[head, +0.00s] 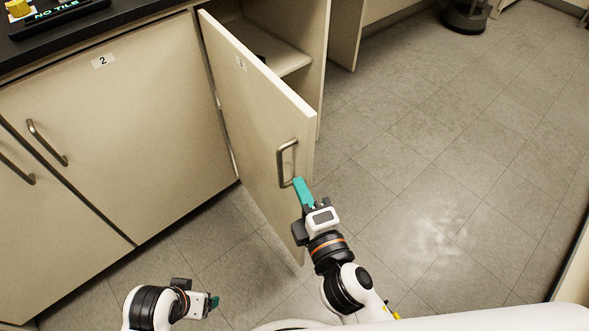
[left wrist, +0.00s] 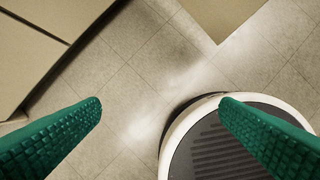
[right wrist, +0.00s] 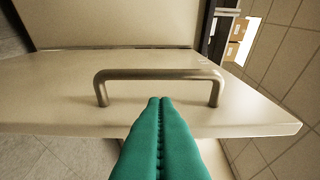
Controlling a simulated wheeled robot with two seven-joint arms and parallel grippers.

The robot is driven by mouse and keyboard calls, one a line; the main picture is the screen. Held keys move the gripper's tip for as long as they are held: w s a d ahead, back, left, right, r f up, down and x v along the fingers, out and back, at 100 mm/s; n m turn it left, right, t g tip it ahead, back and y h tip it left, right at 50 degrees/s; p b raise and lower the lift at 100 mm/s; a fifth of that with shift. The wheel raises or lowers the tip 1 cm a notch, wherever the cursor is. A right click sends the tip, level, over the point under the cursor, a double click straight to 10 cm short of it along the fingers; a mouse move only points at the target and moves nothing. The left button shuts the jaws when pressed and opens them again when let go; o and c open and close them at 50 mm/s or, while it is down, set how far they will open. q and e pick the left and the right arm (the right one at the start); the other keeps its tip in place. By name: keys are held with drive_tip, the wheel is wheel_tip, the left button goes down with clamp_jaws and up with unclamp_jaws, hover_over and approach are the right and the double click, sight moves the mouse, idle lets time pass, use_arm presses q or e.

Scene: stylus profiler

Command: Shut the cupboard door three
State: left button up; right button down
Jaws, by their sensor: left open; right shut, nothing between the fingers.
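The cupboard door three (head: 250,105) stands swung wide open on its left-side hinge, with a small label near its top. Its metal handle (head: 283,163) is a bow-shaped bar near the free edge. My right gripper (head: 300,183) is shut and empty, its teal fingertips at the lower end of the handle. In the right wrist view the fingertips (right wrist: 160,100) point at the door face just below the handle bar (right wrist: 160,74); I cannot tell whether they touch. My left gripper (head: 212,302) is open and empty, low over the floor. Its fingers (left wrist: 160,112) are spread.
The cupboard interior (head: 290,55) shows a shelf behind the door. Closed door two (head: 100,130) is at left, under a dark countertop (head: 90,35). The tiled floor (head: 430,150) to the right is clear, with a dark round base (head: 465,17) far off.

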sight(295, 174)
drive_tip(key=shift+x, duration=2.15)
drive_tip(key=shift+d, duration=0.1)
